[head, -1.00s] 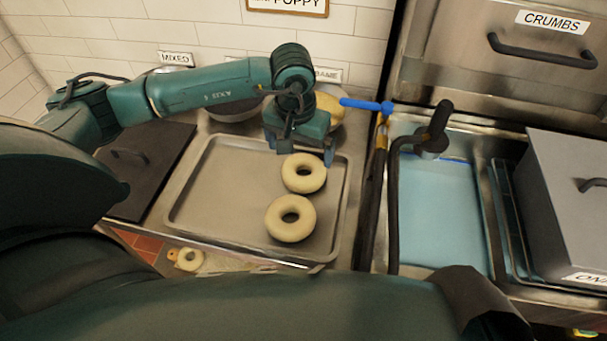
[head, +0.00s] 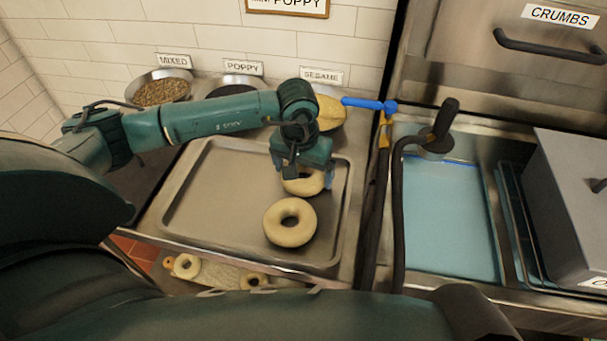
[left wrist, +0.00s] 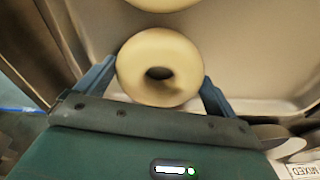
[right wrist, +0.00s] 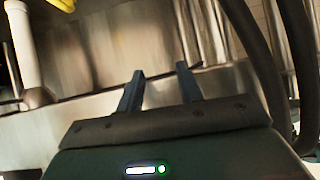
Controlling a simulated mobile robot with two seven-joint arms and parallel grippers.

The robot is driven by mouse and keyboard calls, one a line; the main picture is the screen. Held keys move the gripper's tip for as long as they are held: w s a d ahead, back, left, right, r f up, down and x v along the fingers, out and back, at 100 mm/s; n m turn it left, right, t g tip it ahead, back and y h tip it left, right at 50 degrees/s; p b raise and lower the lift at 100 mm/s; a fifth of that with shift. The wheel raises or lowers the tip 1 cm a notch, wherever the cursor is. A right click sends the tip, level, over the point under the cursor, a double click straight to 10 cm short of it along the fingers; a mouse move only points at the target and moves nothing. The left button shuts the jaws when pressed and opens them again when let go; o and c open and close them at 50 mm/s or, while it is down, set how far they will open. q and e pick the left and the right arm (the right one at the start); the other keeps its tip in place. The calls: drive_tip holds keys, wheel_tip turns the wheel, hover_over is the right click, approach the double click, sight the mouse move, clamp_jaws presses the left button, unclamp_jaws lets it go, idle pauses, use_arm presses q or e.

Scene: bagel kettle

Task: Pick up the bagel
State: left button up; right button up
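Two pale bagels lie on the metal tray (head: 215,200). The far bagel (head: 303,186) is partly hidden in the head view by my left gripper (head: 302,180), which is over it. In the left wrist view this bagel (left wrist: 160,68) sits between the two spread fingers of the left gripper (left wrist: 160,85). The near bagel (head: 290,222) lies just in front of it; its edge shows at the top of the left wrist view (left wrist: 165,3). My right gripper (right wrist: 160,85) is open and empty in the right wrist view, facing blurred metal surfaces.
Bowls marked mixed (head: 162,90), poppy (head: 232,88) and sesame (head: 330,112) stand behind the tray. Right of it are a black hose (head: 400,215), a blue handle (head: 365,104) and a sink of bluish water (head: 450,220).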

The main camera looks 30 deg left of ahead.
use_arm(q)
drive_tip(key=c, duration=0.3)
drive_tip(key=shift+c, duration=0.3)
use_arm(e)
drive_tip(key=shift+d+f, duration=0.1)
drive_tip(key=shift+f, duration=0.1)
use_arm(q)
drive_tip(key=shift+r, duration=0.1)
drive_tip(key=shift+r, duration=0.35)
wheel_tip(320, 180, up, 9)
drive_tip(key=p, duration=0.4)
drive_tip(key=shift+p, duration=0.4)
use_arm(e)
drive_tip(key=shift+s+d+r+m+g+h, duration=0.3)
drive_tip(key=shift+s+d+r+g+h, duration=0.1)
drive_tip(key=shift+d+r, duration=0.25)
use_arm(q)
drive_tip(key=shift+r, duration=0.1)
use_arm(e)
drive_tip(key=shift+f, duration=0.15)
